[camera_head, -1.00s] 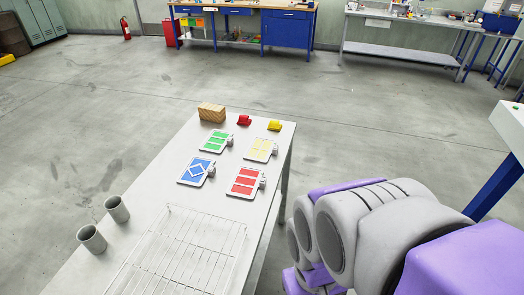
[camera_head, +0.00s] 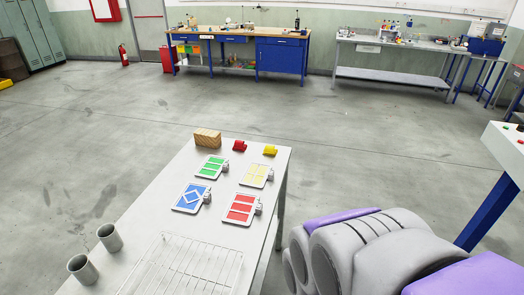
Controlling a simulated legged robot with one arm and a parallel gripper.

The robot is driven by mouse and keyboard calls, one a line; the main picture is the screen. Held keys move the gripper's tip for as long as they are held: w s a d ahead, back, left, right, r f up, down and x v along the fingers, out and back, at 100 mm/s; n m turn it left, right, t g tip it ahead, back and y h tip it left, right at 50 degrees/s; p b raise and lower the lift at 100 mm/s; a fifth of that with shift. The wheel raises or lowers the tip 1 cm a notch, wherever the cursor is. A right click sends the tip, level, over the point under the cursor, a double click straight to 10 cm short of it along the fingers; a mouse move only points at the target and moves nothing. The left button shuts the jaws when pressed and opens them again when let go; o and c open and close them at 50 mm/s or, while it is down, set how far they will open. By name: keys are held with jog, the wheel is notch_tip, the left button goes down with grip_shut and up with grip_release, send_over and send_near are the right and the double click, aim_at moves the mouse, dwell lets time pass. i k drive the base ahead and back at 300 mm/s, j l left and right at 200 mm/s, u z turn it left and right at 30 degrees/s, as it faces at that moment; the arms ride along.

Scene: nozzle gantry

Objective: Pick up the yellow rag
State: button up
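A small yellow cloth-like item (camera_head: 270,150), which looks like the yellow rag, lies at the far right corner of the light grey table (camera_head: 150,213). A similar red item (camera_head: 239,146) lies just left of it. My arm, grey and purple, fills the lower right of the view, right of the table. My gripper is not visible in this view.
A woven box (camera_head: 207,138) stands at the table's far left corner. A wire rack (camera_head: 185,262) and two grey cups (camera_head: 110,238) are nearer. Open floor surrounds the table.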

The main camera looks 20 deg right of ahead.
aim_at(270, 150)
jog(key=u, duration=2.65)
jog(key=z, duration=3)
jog(key=i+l+u, duration=0.1)
jog(key=u, duration=0.45)
jog(key=i+l+u, duration=0.15)
jog(key=l, duration=0.2)
jog(key=i+l+u, duration=0.1)
jog(key=i+l, duration=0.15)
jog(key=i+l+u, duration=0.15)
jog(key=l, duration=0.3)
jog(key=i+l+u, duration=0.1)
jog(key=l, duration=0.3)
jog(key=i+l+u, duration=0.15)
jog(key=l, duration=0.25)
